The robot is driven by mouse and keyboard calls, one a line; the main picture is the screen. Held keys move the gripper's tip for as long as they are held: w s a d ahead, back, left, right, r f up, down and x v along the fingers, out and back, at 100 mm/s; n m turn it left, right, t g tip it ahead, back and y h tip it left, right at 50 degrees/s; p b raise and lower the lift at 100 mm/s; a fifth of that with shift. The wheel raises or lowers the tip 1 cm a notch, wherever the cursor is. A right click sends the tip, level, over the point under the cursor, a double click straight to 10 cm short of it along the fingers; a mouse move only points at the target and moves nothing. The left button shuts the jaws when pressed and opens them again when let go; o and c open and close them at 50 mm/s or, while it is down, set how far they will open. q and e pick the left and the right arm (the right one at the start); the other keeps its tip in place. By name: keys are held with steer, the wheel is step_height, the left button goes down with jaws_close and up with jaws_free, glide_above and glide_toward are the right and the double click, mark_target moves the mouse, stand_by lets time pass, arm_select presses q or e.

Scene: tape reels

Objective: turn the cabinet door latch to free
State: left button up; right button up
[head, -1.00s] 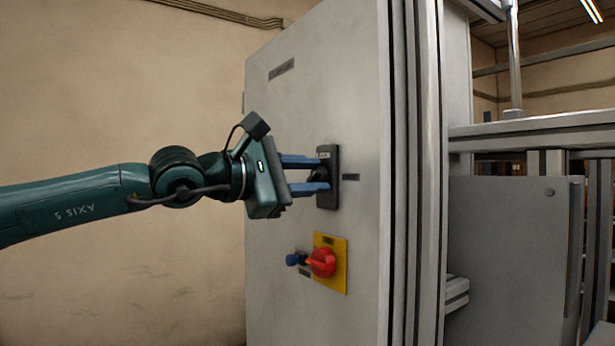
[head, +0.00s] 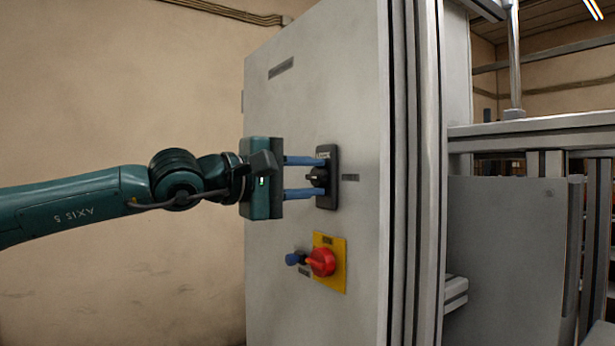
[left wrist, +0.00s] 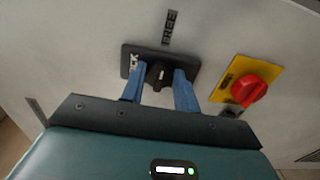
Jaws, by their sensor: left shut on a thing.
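The latch is a black knob (head: 317,177) on a black plate (head: 328,200) on the grey cabinet door (head: 290,110). My left gripper (head: 317,177) reaches it from the left, its two blue fingers above and below the knob. In the left wrist view the fingers (left wrist: 160,82) are closed around the knob (left wrist: 157,76), which carries a white mark. A FREE label (left wrist: 168,27) stands on the door beyond the plate, and the knob's long side lies roughly in line with it. Part of a LOCK label (left wrist: 133,64) shows on the plate. My right gripper is out of view.
Below the latch, a red rotary switch (head: 321,262) on a yellow plate (head: 330,286) and a small blue knob (head: 292,259) stick out from the door. An aluminium frame (head: 430,200) stands to the right.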

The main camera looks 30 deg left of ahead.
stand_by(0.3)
arm_select(q)
steer(key=o, duration=0.9)
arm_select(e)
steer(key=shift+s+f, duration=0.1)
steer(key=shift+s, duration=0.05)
arm_select(q)
steer(key=shift+o, duration=0.2)
steer(key=shift+s+a+r, duration=0.1)
steer(key=shift+s+a, duration=0.2)
steer(key=shift+s, duration=0.3)
steer(key=b+v, duration=0.5)
steer(key=v, duration=0.6)
steer(key=shift+s, duration=0.45)
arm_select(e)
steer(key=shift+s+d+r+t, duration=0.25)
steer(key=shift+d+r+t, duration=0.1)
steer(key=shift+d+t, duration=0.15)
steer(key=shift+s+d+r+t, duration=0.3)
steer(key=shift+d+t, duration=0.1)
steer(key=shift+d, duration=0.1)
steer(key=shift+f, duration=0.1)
